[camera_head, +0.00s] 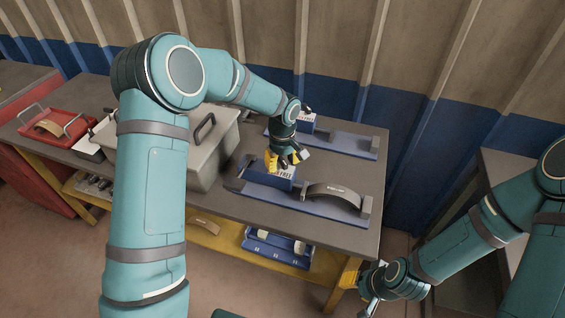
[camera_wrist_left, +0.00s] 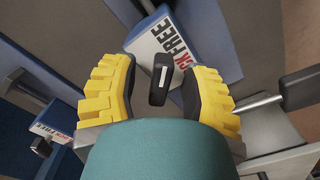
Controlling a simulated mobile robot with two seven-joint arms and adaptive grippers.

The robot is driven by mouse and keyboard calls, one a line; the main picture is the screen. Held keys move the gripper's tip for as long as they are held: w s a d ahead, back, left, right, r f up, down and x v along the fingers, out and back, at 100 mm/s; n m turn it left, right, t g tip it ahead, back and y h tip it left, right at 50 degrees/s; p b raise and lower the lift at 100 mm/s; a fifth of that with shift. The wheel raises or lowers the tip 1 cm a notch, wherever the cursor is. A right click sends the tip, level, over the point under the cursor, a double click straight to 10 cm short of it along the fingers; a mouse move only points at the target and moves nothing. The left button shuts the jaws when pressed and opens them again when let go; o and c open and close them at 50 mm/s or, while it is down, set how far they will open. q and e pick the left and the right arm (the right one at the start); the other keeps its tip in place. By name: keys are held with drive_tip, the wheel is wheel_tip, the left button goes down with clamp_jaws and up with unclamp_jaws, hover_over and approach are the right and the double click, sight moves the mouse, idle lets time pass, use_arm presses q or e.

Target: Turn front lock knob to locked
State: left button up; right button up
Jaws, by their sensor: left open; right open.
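The front lock knob (camera_wrist_left: 158,78) is black with a white mark, on a blue-and-white block (camera_head: 281,173) lettered "FREE" at the end of the front blue fixture (camera_head: 300,201). The lettering is partly covered in the left wrist view. My left gripper (camera_head: 287,160) is over this block. In the left wrist view its yellow fingers (camera_wrist_left: 158,95) stand open on both sides of the knob, with a gap on the left; contact on the right is unclear. The head view hides the knob behind the gripper. My right gripper (camera_head: 360,287) is low at the right, beyond the table's front corner, away from the knob.
A curved brake shoe (camera_head: 333,192) lies on the front fixture. A similar rear fixture (camera_head: 345,143) with its own block stands behind. A grey lidded box (camera_head: 208,150) is close on the left, and a red tray (camera_head: 58,124) is further left. The lower shelf holds a blue crate (camera_head: 277,250).

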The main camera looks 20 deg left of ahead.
use_arm(q)
clamp_jaws()
idle(0.5)
drive_tip(key=m, duration=0.4)
drive_tip(key=shift+m+p, duration=0.3)
drive_tip(key=shift+m, duration=0.1)
drive_tip(key=m, duration=0.4)
drive_tip(key=shift+p, duration=0.35)
drive_tip(key=m, duration=0.5)
drive_tip(key=shift+p, duration=0.35)
drive_tip(key=shift+s+f+m+p, duration=0.1)
drive_tip(key=shift+m+p, duration=0.25)
drive_tip(key=shift+m, duration=1.75)
